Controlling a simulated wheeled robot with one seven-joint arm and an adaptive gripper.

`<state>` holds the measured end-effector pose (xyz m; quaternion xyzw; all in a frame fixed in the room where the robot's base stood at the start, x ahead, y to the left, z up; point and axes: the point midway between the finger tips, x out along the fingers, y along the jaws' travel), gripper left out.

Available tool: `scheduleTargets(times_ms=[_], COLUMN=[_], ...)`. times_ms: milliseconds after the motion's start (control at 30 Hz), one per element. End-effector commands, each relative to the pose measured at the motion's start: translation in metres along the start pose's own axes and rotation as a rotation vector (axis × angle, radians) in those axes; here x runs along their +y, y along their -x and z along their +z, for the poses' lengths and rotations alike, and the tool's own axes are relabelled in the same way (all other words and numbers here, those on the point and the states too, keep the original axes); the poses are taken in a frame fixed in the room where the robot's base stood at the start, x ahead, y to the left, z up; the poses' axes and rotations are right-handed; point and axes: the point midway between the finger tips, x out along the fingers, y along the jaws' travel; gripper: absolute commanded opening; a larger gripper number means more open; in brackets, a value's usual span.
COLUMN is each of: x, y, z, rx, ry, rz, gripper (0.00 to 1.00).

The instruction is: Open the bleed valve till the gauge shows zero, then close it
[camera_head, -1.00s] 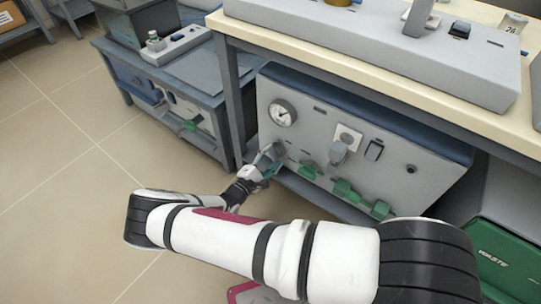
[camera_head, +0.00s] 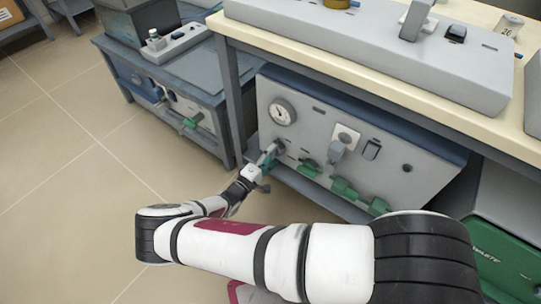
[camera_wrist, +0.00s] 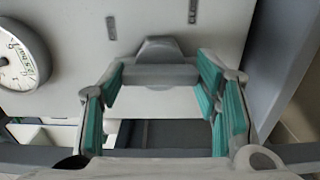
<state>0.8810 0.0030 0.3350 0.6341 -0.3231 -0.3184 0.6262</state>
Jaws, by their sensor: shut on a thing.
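The grey bleed valve knob (camera_wrist: 160,74) has a flat bar grip and sits on the light grey panel (camera_head: 320,115) under the bench. My gripper (camera_wrist: 160,92) has its green pads at the two ends of that bar and is shut on it. In the head view my gripper (camera_head: 268,160) is at the panel's lower left, below the gauge, and hides most of the knob. The round white gauge (camera_head: 282,111) is on the panel's upper left. It also shows, cut off, at the left of the wrist view (camera_wrist: 22,58). Its reading is not clear.
Several green valve handles (camera_head: 344,188) line the panel's lower edge, right of my gripper. A socket with a grey plug (camera_head: 340,146) is above them. A bench leg (camera_head: 236,105) stands close left. A green waste box (camera_head: 505,255) is at lower right. Floor at left is clear.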

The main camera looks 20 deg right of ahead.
Motion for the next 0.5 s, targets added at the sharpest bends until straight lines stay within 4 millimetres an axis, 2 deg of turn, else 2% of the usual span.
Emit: scheduleTargets(times_ms=[300, 333, 400, 500], x=[-0.0016, -0.0017, -0.0016, -0.0012], y=[0.0009, 0.0009, 0.0009, 0.0006], z=[0.0009, 0.0009, 0.0009, 0.0007], rx=[-0.002, -0.002, -0.002, -0.002], ry=[-0.004, -0.004, -0.004, -0.003], rz=[-0.004, -0.004, -0.004, -0.003], gripper=[0.29, 0.59, 0.75, 0.77])
